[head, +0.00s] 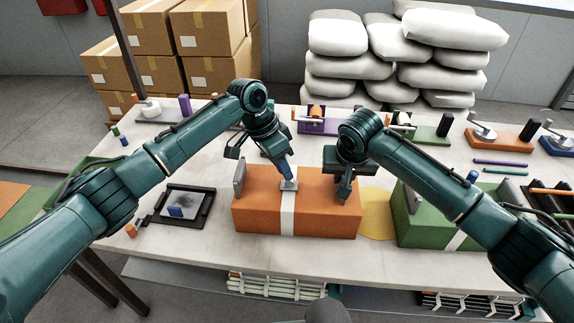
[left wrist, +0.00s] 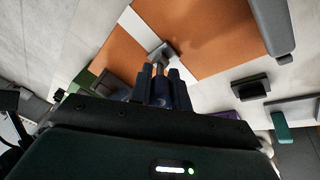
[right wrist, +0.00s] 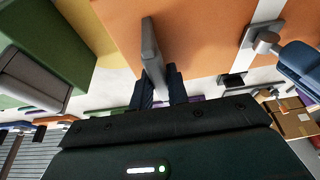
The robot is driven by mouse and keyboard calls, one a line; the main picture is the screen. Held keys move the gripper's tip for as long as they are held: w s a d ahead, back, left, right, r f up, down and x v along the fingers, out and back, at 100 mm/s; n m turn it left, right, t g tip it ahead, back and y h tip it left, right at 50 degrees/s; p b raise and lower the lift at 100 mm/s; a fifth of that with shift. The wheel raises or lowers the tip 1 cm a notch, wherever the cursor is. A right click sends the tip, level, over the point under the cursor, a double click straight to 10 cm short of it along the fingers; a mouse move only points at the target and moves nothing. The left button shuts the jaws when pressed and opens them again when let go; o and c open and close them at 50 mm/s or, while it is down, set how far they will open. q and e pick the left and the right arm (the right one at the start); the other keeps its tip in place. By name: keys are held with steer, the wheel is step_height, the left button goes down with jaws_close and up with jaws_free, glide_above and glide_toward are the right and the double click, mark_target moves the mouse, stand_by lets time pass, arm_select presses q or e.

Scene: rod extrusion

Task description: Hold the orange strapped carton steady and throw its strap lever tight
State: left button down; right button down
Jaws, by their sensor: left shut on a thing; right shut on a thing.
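The orange carton (head: 258,205) sits on the pale table with a white strap (head: 288,217) around its middle. A grey buckle (head: 289,184) is on top of the strap; it also shows in the left wrist view (left wrist: 162,52). My left gripper (head: 286,170) is shut on the strap lever, just above the buckle. The lever stands raised, and its grip is mostly hidden between the fingers. My right gripper (head: 344,185) is shut on a grey upright plate (right wrist: 152,50) at the carton's right end. A matching grey plate (head: 240,176) stands at the left end.
A green carton (head: 412,228) with its own plate and strap stands close on the right, past a yellow disc (head: 377,214). A black tray (head: 178,207) lies to the left. Fixtures, including a purple one (head: 316,126), stand behind.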

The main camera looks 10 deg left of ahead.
arm_select(q)
steer(key=shift+a+f+h, duration=0.2)
steer(key=shift+a+h, duration=0.1)
steer(key=shift+h, duration=0.55)
steer(key=shift+a+f+h, duration=0.2)
steer(key=shift+a+h, duration=0.15)
steer(key=shift+h, duration=0.45)
steer(key=shift+a+f+h, duration=0.2)
steer(key=shift+a+h, duration=0.1)
steer(key=shift+h, duration=0.55)
steer(key=c, duration=1.3)
jaws_free()
steer(key=v, duration=1.2)
steer(key=shift+s+a, duration=0.1)
steer(key=shift+s, duration=0.05)
